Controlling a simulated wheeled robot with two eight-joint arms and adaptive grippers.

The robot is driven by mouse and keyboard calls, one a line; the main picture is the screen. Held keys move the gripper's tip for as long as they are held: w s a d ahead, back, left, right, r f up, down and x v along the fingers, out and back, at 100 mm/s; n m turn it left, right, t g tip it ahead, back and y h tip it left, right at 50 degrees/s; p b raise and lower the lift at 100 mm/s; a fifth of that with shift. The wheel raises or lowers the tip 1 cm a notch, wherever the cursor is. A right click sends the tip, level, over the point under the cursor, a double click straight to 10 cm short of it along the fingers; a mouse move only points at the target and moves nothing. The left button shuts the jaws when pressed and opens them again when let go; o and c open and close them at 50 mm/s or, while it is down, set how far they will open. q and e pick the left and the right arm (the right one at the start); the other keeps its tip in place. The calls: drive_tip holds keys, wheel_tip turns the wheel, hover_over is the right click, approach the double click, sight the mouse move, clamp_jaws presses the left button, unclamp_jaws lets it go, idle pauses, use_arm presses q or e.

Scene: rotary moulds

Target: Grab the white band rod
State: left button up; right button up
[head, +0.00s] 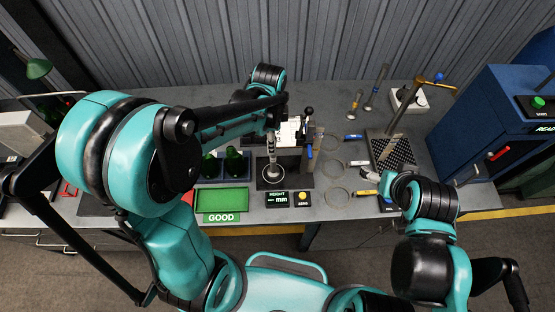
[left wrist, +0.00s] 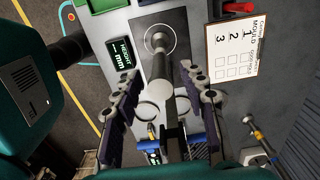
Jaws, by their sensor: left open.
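A grey metal rod (head: 272,150) stands upright on the dark height gauge base (head: 263,182). In the left wrist view the rod (left wrist: 159,45) rises from the ringed plate, between the fingers of my left gripper (left wrist: 160,75). The gripper is open, its purple-padded fingers apart on either side; I see no contact. I cannot make out a white band on this rod. A small pale-banded piece (head: 360,163) lies beside the middle ring on the bench. My right gripper (head: 388,184) is low at the bench's front right; its fingers are unclear.
The gauge post (head: 310,155) stands just right of the rod. A green GOOD tray (head: 222,198) lies left of it and a height display (head: 277,199) in front. Several rings, a perforated plate (head: 392,153), rods with yellow and blue bands, and a blue machine (head: 500,110) are to the right.

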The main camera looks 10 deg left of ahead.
sight(273, 158)
use_arm(q)
wheel_tip(273, 158, down, 6)
drive_tip(key=shift+d, duration=0.2)
clamp_jaws()
